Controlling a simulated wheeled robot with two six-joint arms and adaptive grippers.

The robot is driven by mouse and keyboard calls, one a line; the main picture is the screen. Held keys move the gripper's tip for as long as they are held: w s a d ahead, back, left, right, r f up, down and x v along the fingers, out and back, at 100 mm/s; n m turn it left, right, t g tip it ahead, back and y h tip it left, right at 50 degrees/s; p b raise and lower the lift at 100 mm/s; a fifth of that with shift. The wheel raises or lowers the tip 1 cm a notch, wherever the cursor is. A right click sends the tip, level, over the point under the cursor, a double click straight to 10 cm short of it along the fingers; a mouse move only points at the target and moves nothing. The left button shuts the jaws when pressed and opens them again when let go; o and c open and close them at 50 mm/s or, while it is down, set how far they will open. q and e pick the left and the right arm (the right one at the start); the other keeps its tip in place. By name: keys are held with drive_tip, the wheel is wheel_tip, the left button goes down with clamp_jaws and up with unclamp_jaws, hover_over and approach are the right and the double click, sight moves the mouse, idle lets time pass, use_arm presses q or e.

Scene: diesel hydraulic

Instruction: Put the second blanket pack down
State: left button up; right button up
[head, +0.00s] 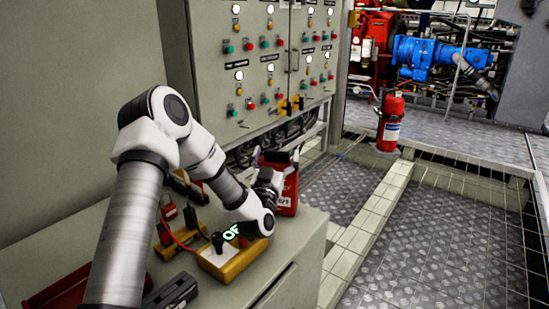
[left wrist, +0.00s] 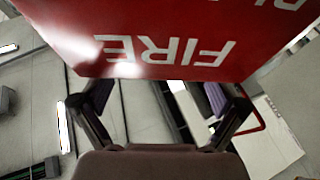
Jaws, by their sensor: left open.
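The red blanket pack (head: 287,190) is upright at the far right corner of the grey cabinet top (head: 312,222). In the left wrist view the pack (left wrist: 180,45) fills the upper part, with the word FIRE upside down. My left gripper (head: 272,158) is at the pack, its arm partly covering it. In the left wrist view the fingers of the gripper (left wrist: 160,105) are spread wide, one on each side below the pack's lettered face. I cannot tell whether they touch it. Only one blanket pack is clear to me. My right gripper is not in view.
A yellow box (head: 226,266) with a green display, a yellow unit with red parts (head: 168,240) and a black device (head: 172,293) crowd the cabinet top. A control panel (head: 262,60) stands behind. A fire extinguisher (head: 390,122) stands beyond the open plated floor (head: 430,235).

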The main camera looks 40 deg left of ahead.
use_arm(q)
drive_tip(key=shift+s+d+r+p, duration=0.1)
drive_tip(key=shift+s+r+p, duration=0.1)
drive_tip(key=shift+p, duration=0.1)
drive_tip(key=s+d+b, duration=0.2)
drive_tip(key=s+d, duration=0.4)
drive_tip(key=s, duration=0.5)
drive_tip(key=shift+f, duration=0.25)
drive_tip(key=shift+d, duration=0.1)
